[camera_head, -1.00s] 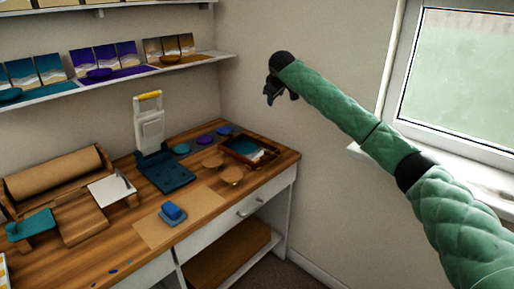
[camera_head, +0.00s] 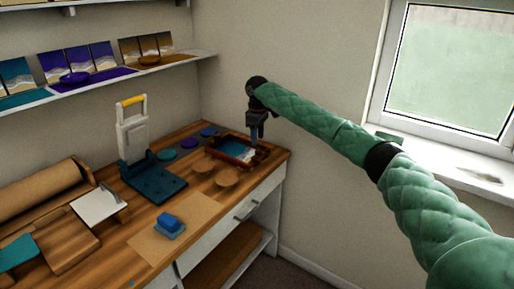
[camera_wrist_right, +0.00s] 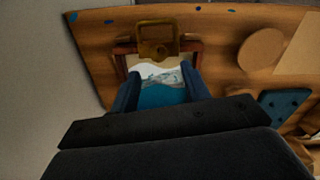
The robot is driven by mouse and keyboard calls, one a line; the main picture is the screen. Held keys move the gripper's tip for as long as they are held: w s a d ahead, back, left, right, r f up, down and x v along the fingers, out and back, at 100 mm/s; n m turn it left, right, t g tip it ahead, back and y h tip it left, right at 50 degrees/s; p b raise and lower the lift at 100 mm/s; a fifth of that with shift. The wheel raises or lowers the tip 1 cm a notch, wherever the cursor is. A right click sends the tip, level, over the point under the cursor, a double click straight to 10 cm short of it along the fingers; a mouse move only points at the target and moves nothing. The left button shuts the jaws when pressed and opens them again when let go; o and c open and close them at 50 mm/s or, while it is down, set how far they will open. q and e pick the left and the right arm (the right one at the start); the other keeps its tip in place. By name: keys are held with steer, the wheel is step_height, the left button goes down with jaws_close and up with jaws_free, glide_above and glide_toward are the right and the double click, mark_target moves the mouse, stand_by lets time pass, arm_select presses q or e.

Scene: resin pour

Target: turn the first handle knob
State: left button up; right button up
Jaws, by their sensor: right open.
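The dark wood tray (camera_head: 220,148) with a teal and white wave surface stands at the right end of the workbench. It also shows in the right wrist view (camera_wrist_right: 196,58), with a brass-coloured handle piece (camera_wrist_right: 157,33) at its end. My right gripper (camera_head: 254,141) points down over the tray's right end. In the right wrist view its two dark blue fingers (camera_wrist_right: 160,72) are apart, with the wave surface (camera_wrist_right: 162,92) visible between them and nothing held. My left gripper is not in view.
Round wooden discs (camera_head: 227,177) lie beside the tray. A teal press with a yellow-handled lever (camera_head: 132,127) stands left of them. A blue block (camera_head: 168,222) sits on a brown sheet. The window wall is at the right, behind my right arm.

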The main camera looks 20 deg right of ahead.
mark_target(258, 151)
steer(key=shift+d+f, duration=0.2)
steer(key=shift+f, duration=2.55)
steer(key=shift+p, duration=0.35)
steer(key=c, duration=1)
